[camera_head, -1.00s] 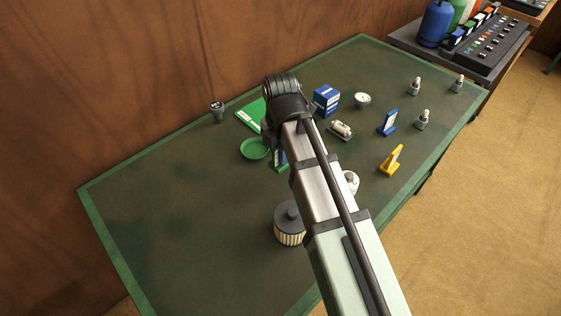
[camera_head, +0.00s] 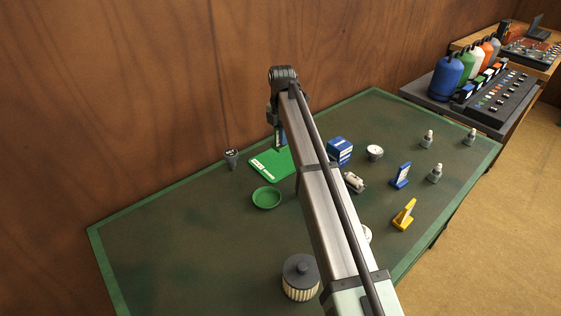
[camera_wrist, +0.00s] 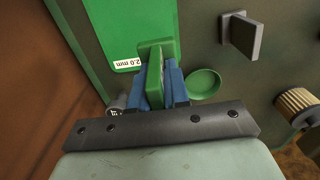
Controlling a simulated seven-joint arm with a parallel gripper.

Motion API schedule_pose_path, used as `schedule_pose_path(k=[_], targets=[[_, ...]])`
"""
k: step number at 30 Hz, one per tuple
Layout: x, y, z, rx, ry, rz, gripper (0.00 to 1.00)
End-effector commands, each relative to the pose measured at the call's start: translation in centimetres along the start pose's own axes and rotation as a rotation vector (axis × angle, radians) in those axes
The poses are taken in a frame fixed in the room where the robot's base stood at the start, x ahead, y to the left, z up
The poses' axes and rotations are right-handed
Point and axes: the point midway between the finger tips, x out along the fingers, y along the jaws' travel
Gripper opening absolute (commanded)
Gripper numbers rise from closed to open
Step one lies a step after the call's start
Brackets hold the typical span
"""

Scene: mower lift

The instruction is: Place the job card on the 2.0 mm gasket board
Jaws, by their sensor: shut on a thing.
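The green 2.0 mm gasket board (camera_head: 267,169) lies flat on the bench top. In the wrist view the board (camera_wrist: 115,25) fills the upper left, and its white label (camera_wrist: 128,64) reads 2.0 mm. My gripper (camera_head: 280,138) is at the board's far edge in the head view. In the wrist view its blue fingers (camera_wrist: 164,86) are shut on a green, footed piece that looks like the job card (camera_wrist: 154,80). The card's foot overlaps the board in that view, near its right edge. I cannot tell whether it touches the board.
A green dish (camera_head: 266,197) sits close beside the board, and a small dark cup (camera_head: 232,158) stands on its other side. A blue box (camera_head: 339,150), a dial (camera_head: 375,152) and a filter (camera_head: 300,278) stand farther off. The bench's left part is clear.

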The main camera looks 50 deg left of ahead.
Motion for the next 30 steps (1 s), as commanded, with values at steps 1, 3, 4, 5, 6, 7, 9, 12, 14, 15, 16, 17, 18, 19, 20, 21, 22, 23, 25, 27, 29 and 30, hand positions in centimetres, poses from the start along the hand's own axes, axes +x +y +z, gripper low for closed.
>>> schedule_pose_path(k=[1, 3, 4, 5, 6, 7, 9, 12, 14, 15, 16, 17, 18, 19, 20, 21, 22, 23, 25, 27, 29, 30], targets=[[-0.1, 1.7, 1.2, 0.001, 0.0, -0.001, 0.0], [0.0, 2.7, 2.0, 0.002, 0.0, -0.001, 0.0], [0.0, 3.1, 2.3, 0.003, 0.0, -0.001, 0.0], [0.0, 3.4, 2.5, 0.003, 0.0, -0.001, 0.0], [0.0, 3.7, 2.8, 0.003, 0.0, -0.001, 0.0], [0.1, 3.9, 2.9, 0.003, 0.0, -0.001, 0.0], [0.2, 4.2, 3.1, 0.004, 0.0, -0.001, 0.0], [1.0, 4.3, 3.2, 0.004, 0.001, -0.001, 0.0], [1.7, 4.2, 3.2, 0.004, 0.0, -0.001, 0.0], [2.3, 4.2, 3.1, 0.004, 0.001, -0.001, 0.0], [2.8, 4.2, 3.1, 0.004, 0.001, -0.002, 0.0], [3.3, 4.2, 3.1, 0.004, 0.001, -0.002, 0.0], [4.0, 4.2, 3.1, 0.004, 0.001, -0.002, 0.0], [4.5, 4.2, 3.1, 0.004, 0.001, -0.002, 0.0], [4.9, 4.2, 3.1, 0.004, 0.001, -0.001, 0.0], [5.5, 4.2, 3.1, 0.004, 0.001, -0.001, 0.0], [5.9, 4.2, 3.1, 0.004, 0.001, -0.001, 0.0], [6.1, 4.2, 3.1, 0.004, 0.001, -0.001, 0.0], [6.5, 4.2, 3.1, 0.004, 0.0, -0.001, 0.0], [6.9, 4.2, 3.1, 0.004, 0.0, -0.001, 0.0], [7.5, 4.2, 3.1, 0.004, 0.0, -0.001, 0.0], [8.0, 4.2, 3.1, 0.004, 0.0, -0.001, 0.0]])
